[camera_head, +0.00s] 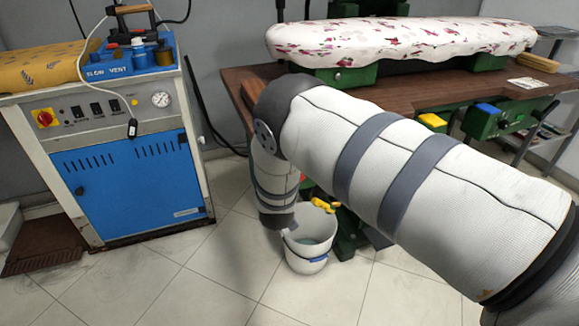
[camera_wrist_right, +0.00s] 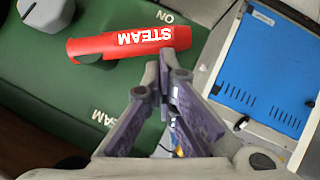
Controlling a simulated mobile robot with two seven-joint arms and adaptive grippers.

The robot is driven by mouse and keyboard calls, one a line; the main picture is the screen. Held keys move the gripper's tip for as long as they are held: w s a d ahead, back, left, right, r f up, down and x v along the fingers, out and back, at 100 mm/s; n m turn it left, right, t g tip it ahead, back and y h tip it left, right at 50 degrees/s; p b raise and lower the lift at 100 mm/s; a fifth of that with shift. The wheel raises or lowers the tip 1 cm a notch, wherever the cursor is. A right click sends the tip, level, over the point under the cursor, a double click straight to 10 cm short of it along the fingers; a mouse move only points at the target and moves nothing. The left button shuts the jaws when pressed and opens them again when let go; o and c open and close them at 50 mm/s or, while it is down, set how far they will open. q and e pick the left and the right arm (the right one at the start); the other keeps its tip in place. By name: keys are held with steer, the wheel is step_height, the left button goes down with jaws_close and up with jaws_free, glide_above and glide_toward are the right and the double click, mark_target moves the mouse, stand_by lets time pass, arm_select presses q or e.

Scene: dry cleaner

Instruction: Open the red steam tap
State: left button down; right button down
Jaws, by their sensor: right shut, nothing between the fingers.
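The red steam tap handle (camera_wrist_right: 115,44), marked STEAM, lies across a green body (camera_wrist_right: 50,95) in the right wrist view. Its free end points right, and an upside-down ON mark is just above that end. My right gripper (camera_wrist_right: 163,82) is shut and empty, with its fingers just below the handle's free end. I cannot tell whether they touch it. In the head view my right arm hides the tap, and the gripper is not clearly seen. My left gripper is in neither view.
A blue and white steam unit (camera_head: 125,180) stands at the left. The ironing table (camera_head: 430,95) carries a floral padded board (camera_head: 400,40). A white bucket (camera_head: 308,245) stands on the floor below my right arm.

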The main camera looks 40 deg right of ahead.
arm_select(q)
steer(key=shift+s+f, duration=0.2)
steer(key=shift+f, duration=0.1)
arm_select(e)
steer(key=shift+d+f, duration=0.1)
steer(key=shift+f, duration=0.4)
arm_select(q)
steer(key=shift+b, duration=0.3)
arm_select(e)
steer(key=shift+f, duration=0.1)
